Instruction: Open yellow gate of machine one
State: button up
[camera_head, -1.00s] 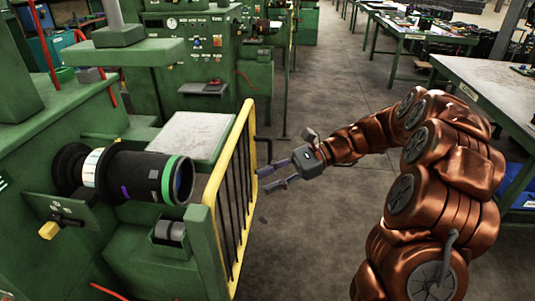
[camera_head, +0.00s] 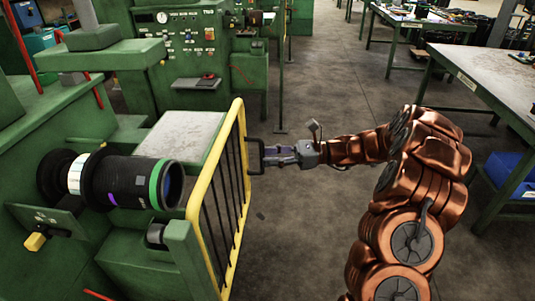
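The yellow gate (camera_head: 238,109) has a yellow frame with dark vertical bars and stands at the front of the green machine on the left. It looks closed, along the machine's edge. Its dark handle (camera_head: 251,172) sticks out to the right from the gate's upper part. My gripper (camera_head: 267,155) reaches in level from the right, with its fingertips at the outer bar of the handle. The fingers look close together, but whether they are clamped on the bar is too small to tell.
A black cylinder with a green ring (camera_head: 122,181) sits on the machine left of the gate. A green control cabinet (camera_head: 183,45) stands behind. A grey-topped table (camera_head: 492,83) is at right. The floor (camera_head: 310,225) right of the gate is clear.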

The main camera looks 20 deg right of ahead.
jog(key=shift+w+a, duration=0.15)
jog(key=shift+a, duration=0.55)
jog(key=shift+w+a, duration=0.15)
jog(key=shift+a, duration=0.5)
grip_shut()
